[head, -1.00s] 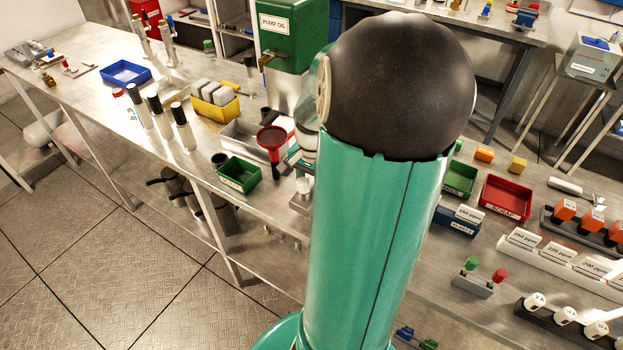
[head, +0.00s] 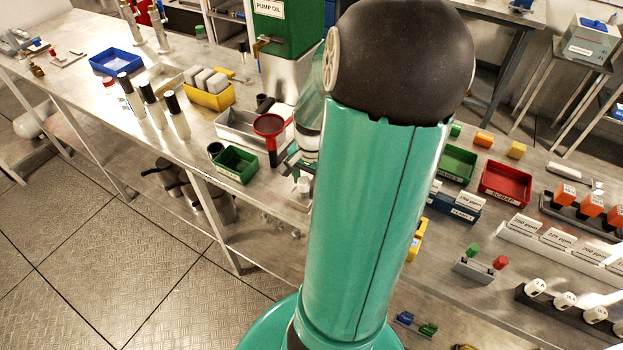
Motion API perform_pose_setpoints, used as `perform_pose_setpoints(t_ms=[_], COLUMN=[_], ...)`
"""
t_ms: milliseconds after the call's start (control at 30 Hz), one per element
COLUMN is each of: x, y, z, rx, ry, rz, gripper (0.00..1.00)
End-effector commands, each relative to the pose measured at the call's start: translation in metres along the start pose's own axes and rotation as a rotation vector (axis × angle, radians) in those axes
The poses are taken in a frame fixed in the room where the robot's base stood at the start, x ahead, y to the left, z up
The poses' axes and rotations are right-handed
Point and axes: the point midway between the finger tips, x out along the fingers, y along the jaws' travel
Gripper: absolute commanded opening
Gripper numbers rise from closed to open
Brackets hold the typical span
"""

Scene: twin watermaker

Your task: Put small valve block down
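My gripper (head: 297,168) is mostly hidden behind my own green arm; only a dark and metallic part shows at the arm's left edge, over the long bench. I cannot tell whether its fingers are open or shut. A small pale piece (head: 303,186) shows just below it at the bench's front edge, partly hidden by my arm; I cannot tell whether it is the small valve block, or whether it is held. A grey block with a green and a red knob (head: 474,268) stands on the bench right of my arm, apart from the gripper.
Left of the gripper are a green bin (head: 236,166), a red funnel (head: 269,126), a metal tray (head: 238,128) and a yellow bin (head: 211,97). Right of my arm are a red scrap bin (head: 506,182), a blue bin (head: 456,206) and label racks (head: 560,246). Bare bench (head: 215,150) is narrow here.

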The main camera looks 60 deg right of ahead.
Motion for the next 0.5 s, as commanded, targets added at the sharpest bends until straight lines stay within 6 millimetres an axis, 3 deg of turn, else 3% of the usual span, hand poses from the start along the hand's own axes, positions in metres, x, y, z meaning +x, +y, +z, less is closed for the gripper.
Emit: perform_pose_setpoints(t_ms=[367, 500], x=[-0.003, -0.020], y=[-0.002, -0.002], z=[-0.001, -0.002], rx=[0.001, 0.001], ry=[0.001, 0.005], rz=[0.000, 0.001], gripper=[0.72, 0.72])
